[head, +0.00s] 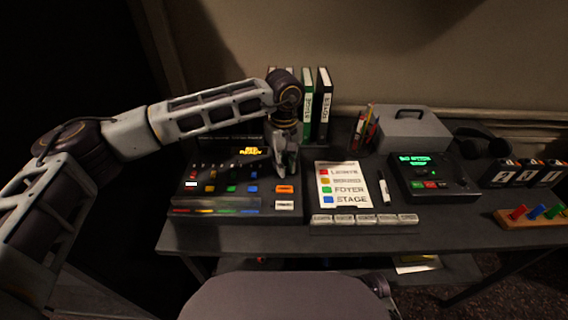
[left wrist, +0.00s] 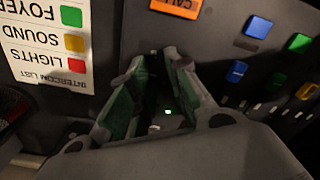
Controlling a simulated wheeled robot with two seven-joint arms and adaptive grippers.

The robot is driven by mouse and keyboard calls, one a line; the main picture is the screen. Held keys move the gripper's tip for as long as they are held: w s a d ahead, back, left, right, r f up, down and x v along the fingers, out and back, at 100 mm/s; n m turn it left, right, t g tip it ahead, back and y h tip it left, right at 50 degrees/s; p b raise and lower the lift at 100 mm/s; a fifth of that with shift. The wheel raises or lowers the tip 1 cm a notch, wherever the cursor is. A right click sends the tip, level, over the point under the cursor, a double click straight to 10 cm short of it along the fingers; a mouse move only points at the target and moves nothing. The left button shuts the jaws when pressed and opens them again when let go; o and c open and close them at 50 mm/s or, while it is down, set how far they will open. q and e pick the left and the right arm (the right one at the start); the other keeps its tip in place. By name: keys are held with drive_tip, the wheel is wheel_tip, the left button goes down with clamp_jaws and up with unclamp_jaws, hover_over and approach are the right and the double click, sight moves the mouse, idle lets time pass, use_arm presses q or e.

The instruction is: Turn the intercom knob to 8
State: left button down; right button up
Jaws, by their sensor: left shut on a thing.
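The mixing desk (head: 228,205) is a dark sloped console with coloured buttons, faders and a lit yellow display (head: 250,151). My left gripper (head: 284,170) points down at its right part, above the orange CALL button (head: 285,189). In the left wrist view the gripper's green-padded fingers (left wrist: 159,70) are closed in around a dark thing on the panel, at the place of the intercom knob. The fingers and shadow hide most of the knob, so its pointer and numbers cannot be read. The CALL button (left wrist: 177,8) lies just beyond the fingertips. My right gripper is not in view.
A white intercom list (head: 343,184) lies right of the console, with a marker (head: 384,190) beside it. A second black unit with a green display (head: 414,160) stands farther right. Binders (head: 324,103) stand behind the gripper, and a grey box (head: 411,130) is at the back.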

use_arm(q)
drive_tip(key=c, duration=1.3)
unclamp_jaws()
drive_tip(key=shift+w, duration=0.1)
drive_tip(key=shift+c, duration=0.2)
drive_tip(key=shift+r, duration=0.9)
wheel_tip(320, 180, up, 10)
drive_tip(key=shift+r, duration=0.15)
